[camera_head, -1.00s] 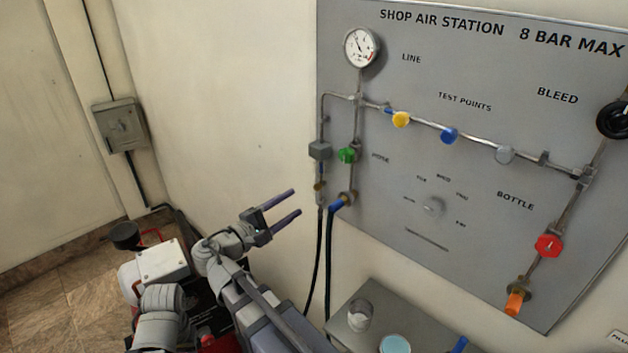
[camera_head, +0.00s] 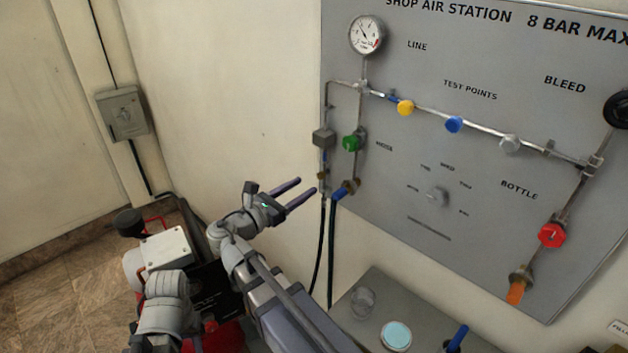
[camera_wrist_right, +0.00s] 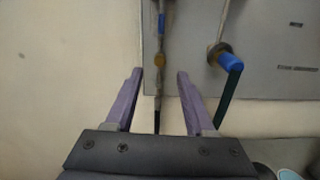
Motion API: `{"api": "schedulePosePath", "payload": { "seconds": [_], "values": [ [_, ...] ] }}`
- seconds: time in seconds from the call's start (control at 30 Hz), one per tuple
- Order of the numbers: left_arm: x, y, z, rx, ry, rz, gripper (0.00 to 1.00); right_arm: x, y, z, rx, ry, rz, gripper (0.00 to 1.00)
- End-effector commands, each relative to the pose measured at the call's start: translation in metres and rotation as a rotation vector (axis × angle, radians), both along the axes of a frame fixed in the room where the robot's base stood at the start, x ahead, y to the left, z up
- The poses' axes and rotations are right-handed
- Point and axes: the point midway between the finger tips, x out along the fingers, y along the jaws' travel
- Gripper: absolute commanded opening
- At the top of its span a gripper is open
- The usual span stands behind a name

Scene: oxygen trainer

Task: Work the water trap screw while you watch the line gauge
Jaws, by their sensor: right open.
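The line gauge (camera_head: 365,35) is a round white dial at the panel's top left, with a red band at its lower right. Its needle appears to point up and left. The water trap (camera_head: 323,138) is a grey block with a blue part below it. A small brass screw (camera_head: 323,182) sits at its lower end and also shows in the right wrist view (camera_wrist_right: 160,60). My right gripper (camera_head: 306,187) is open and empty, just left of the screw in the head view. In the wrist view the screw lies beyond and between the fingertips (camera_wrist_right: 160,72).
A green knob (camera_head: 353,141) and a blue-sleeved hose fitting (camera_head: 343,191) are close to the right of the trap. Black hoses (camera_head: 332,255) hang below. A grey shelf (camera_head: 375,290) holds a clear cup and a pale blue disc.

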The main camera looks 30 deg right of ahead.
Motion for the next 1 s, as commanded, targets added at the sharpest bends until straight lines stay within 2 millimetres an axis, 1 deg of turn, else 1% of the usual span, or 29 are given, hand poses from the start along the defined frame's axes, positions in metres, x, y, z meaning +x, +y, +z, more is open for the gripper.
{"api": "schedulePosePath", "payload": {
  "seconds": [0.03, 0.1, 0.3, 0.5, 0.73, 0.77, 1.0],
  "values": [
    [0.000, 0.000, 0.000, 0.000, 0.000, 0.000, 0.45, 0.003, -0.009, 0.000, 0.000, 0.000, -0.003, 0.54],
    [0.000, 0.000, 0.000, 0.000, 0.000, 0.000, 0.45, 0.006, -0.019, 0.000, 0.000, -0.001, -0.002, 0.54],
    [0.000, 0.000, 0.000, 0.000, 0.000, 0.000, 0.45, 0.013, -0.042, 0.000, 0.000, -0.001, -0.002, 0.54],
    [0.000, 0.000, 0.000, 0.000, 0.000, 0.000, 0.45, 0.016, -0.050, 0.000, 0.001, -0.002, 0.000, 0.54],
    [0.000, 0.000, 0.000, 0.000, 0.000, 0.000, 0.45, 0.016, -0.050, 0.000, 0.001, -0.002, 0.001, 0.54],
    [0.000, 0.000, 0.000, 0.000, 0.000, 0.000, 0.45, 0.016, -0.050, 0.000, 0.001, -0.002, 0.001, 0.52],
    [0.000, 0.000, 0.000, 0.000, 0.000, 0.000, 0.45, 0.016, -0.050, 0.000, 0.001, -0.002, 0.001, 0.25]
  ]
}}
